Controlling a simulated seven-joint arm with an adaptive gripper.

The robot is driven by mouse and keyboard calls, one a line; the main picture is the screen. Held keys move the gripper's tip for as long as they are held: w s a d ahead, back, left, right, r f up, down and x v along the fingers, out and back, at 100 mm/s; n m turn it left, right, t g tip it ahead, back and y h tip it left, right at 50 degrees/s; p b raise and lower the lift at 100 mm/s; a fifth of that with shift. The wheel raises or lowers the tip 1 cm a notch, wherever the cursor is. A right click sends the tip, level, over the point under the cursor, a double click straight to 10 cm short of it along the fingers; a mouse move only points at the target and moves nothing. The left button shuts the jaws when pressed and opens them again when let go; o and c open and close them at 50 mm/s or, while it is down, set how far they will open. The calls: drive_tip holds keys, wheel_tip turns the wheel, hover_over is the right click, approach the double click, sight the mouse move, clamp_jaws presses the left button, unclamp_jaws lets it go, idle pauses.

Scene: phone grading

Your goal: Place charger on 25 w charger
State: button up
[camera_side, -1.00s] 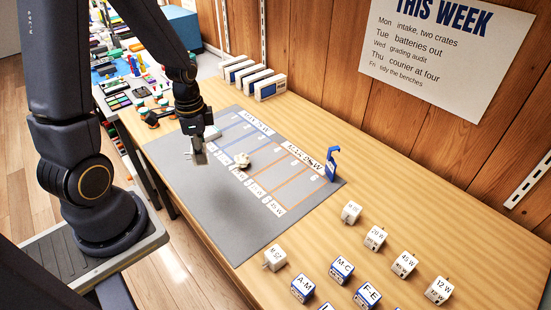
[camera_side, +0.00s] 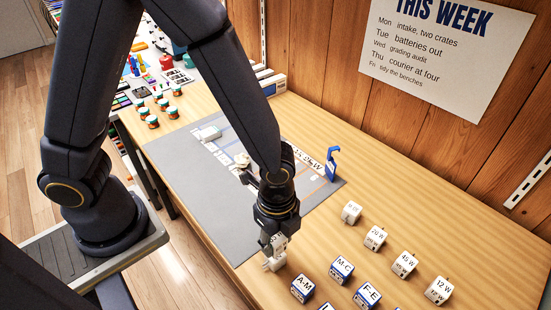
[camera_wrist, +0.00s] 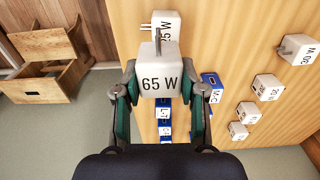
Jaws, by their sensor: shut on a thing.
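My gripper (camera_side: 277,246) is shut on a white cube charger marked 65 W (camera_wrist: 162,75). In the wrist view its fingers (camera_wrist: 165,112) close on both sides of it, and a grey prong shows at its far edge. Another white charger (camera_side: 273,264) is on the bench just below the gripper in the side view. It also shows behind the held one in the wrist view (camera_wrist: 170,20), prongs at left. I cannot tell whether the two chargers touch.
White chargers (camera_side: 375,238) and blue-and-white blocks (camera_side: 303,289) stand right of the gripper. A grey mat (camera_side: 205,215) with printed slots lies left, holding white pieces (camera_side: 208,133). A blue stand (camera_side: 331,163) is at its far corner. A wooden crate (camera_wrist: 45,85) shows in the wrist view.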

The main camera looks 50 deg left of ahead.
sight(276, 251)
drive_tip(key=shift+f, duration=2.35)
drive_tip(key=o, duration=1.2)
drive_tip(key=shift+f, duration=0.15)
wheel_tip(276, 251, up, 12)
drive_tip(key=shift+w, duration=0.1)
drive_tip(key=a+r+n, duration=0.1)
drive_tip(key=w+a+r, duration=0.1)
drive_tip(key=r, duration=0.1)
drive_tip(key=shift+n+t, duration=0.3)
drive_tip(key=shift+n, duration=0.1)
drive_tip(key=s+a+r+n+t, duration=0.1)
drive_tip(key=a+r+n, duration=0.4)
drive_tip(key=s+a+r+n+t, duration=0.2)
drive_tip(key=a+r+n, duration=0.3)
drive_tip(key=a, duration=0.1)
drive_tip(key=s+a+r+n+t, duration=0.2)
drive_tip(key=a+r+n, duration=0.3)
drive_tip(key=n, duration=0.1)
drive_tip(key=shift+s+a, duration=0.2)
